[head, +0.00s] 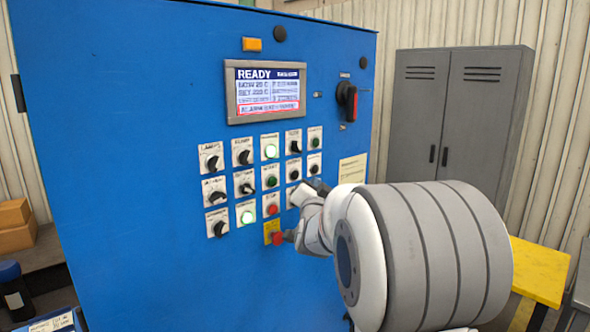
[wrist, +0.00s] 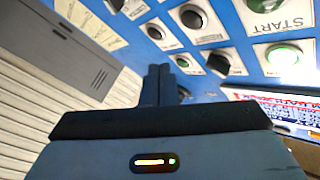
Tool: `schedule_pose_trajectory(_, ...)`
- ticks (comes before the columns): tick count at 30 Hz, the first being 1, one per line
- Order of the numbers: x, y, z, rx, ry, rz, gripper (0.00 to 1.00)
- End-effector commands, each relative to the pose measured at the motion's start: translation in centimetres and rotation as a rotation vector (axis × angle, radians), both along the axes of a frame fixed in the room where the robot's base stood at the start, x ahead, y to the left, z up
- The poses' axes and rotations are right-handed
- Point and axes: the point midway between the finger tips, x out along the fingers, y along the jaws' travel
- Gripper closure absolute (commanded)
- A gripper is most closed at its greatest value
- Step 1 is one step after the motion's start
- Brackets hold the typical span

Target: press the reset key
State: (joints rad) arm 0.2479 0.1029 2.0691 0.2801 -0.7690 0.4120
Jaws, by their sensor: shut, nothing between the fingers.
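A blue control cabinet (head: 130,130) carries a grid of knobs and push buttons; most labels are too small or blurred to read, and I cannot tell which one is the reset key. In the head view my gripper (head: 308,190) is over the lower right of the grid and hides controls there.
A lit screen (head: 265,92) reading READY is above the grid. A red mushroom button (head: 277,238) on a yellow plate is below it, close to my arm. A red and black rotary switch (head: 347,97) is at upper right. A grey locker (head: 455,120) stands behind at right.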

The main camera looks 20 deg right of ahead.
Motion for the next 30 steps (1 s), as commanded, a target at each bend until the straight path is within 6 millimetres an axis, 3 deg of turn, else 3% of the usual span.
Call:
schedule_pose_trajectory(6,2.8,1.1,-0.1,0.000,0.000,0.001,1.00)
schedule_pose_trajectory(12,4.1,1.6,-0.1,0.000,0.000,0.001,1.00)
schedule_pose_trajectory(30,4.4,1.7,0.0,-0.001,0.001,0.001,1.00)
